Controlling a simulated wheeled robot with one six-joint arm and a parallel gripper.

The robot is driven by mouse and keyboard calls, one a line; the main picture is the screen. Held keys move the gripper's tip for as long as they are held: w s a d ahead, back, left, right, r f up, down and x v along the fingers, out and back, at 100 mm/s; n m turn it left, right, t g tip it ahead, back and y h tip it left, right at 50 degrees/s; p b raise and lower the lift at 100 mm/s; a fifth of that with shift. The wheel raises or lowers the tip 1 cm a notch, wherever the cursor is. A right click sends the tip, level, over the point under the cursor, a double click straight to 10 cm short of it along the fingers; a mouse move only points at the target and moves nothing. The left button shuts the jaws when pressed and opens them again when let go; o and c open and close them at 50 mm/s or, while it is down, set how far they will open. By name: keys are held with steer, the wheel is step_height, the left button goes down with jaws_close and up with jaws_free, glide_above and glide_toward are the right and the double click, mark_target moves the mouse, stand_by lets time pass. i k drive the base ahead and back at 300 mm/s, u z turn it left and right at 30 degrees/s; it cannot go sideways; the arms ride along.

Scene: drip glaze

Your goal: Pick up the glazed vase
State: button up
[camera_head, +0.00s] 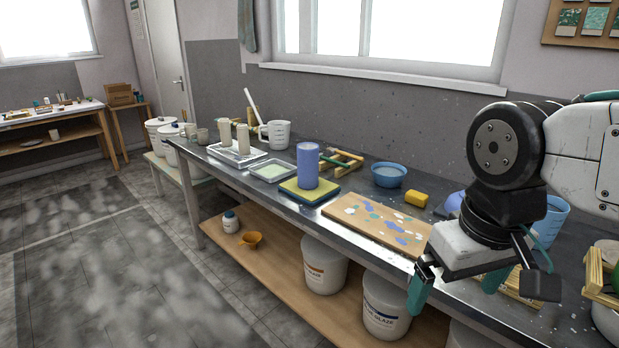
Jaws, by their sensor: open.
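A blue-violet cylinder (307,166), which looks like the glazed vase, stands upright on a small board with a yellow top and dark edge (290,187) on the long metal table. Its whole near side shows and nothing covers it. My gripper (457,288) is at the lower right, near the table's front edge, with its teal-tipped fingers spread apart and nothing seen between them. It is well to the right of the cylinder and apart from it.
A speckled wooden board (378,222) lies between cylinder and gripper. A shallow tray (272,170) is left of the cylinder; a wooden rack (342,162) and blue bowl (389,176) are behind and right. A yellow sponge (416,199) lies farther right. Lidded buckets (323,265) stand below.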

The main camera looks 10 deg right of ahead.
mark_target(307, 152)
steer(key=u, duration=1.75)
steer(key=i, duration=1.7)
steer(key=z, duration=3.45)
steer(key=i, duration=0.5)
steer(key=z, duration=0.05)
